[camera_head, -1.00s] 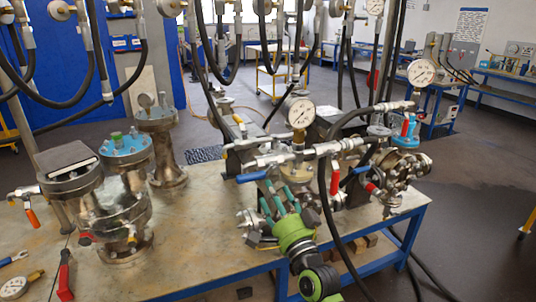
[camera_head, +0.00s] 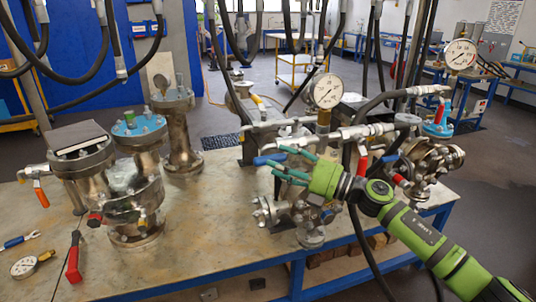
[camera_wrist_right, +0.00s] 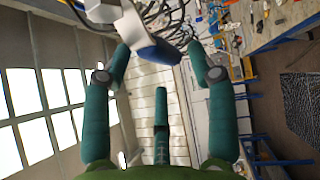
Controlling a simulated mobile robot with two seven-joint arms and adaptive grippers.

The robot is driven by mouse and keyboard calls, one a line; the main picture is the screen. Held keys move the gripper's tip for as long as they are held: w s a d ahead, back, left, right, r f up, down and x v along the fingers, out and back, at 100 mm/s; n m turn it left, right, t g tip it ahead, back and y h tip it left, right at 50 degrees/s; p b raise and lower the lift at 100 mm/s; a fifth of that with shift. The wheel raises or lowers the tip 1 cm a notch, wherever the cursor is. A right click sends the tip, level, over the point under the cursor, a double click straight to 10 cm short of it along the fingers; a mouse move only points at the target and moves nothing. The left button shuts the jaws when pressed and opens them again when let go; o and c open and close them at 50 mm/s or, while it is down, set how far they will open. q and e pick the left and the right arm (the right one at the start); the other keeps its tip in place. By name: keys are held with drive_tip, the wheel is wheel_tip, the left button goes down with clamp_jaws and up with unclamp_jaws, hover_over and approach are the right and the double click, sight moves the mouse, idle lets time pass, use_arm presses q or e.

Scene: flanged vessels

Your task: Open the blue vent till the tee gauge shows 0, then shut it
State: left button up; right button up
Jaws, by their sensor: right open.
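The blue vent lever (camera_head: 270,160) sits on the front pipework of the bench rig, lying roughly level. My right gripper (camera_head: 287,163) is open, its teal fingers pointing left just beside the lever. In the right wrist view a blue lever end (camera_wrist_right: 158,50) shows ahead, at the mouth between the spread fingers of the gripper (camera_wrist_right: 158,66); I cannot tell whether they touch. A round white dial gauge (camera_head: 327,90) stands upright on the tee above the pipework; its needle is too small to read. My left gripper is out of view.
A red lever (camera_head: 362,166) and hoses stand close to the right of my gripper. A second gauge (camera_head: 460,55) is at the back right. Flanged vessels (camera_head: 125,200) fill the left of the bench (camera_head: 205,245); the bench front is mostly clear.

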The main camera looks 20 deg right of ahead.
sight(268, 156)
drive_tip(key=shift+p+x, duration=0.5)
drive_tip(key=shift+x, duration=1.45)
clamp_jaws()
drive_tip(key=shift+d, duration=0.1)
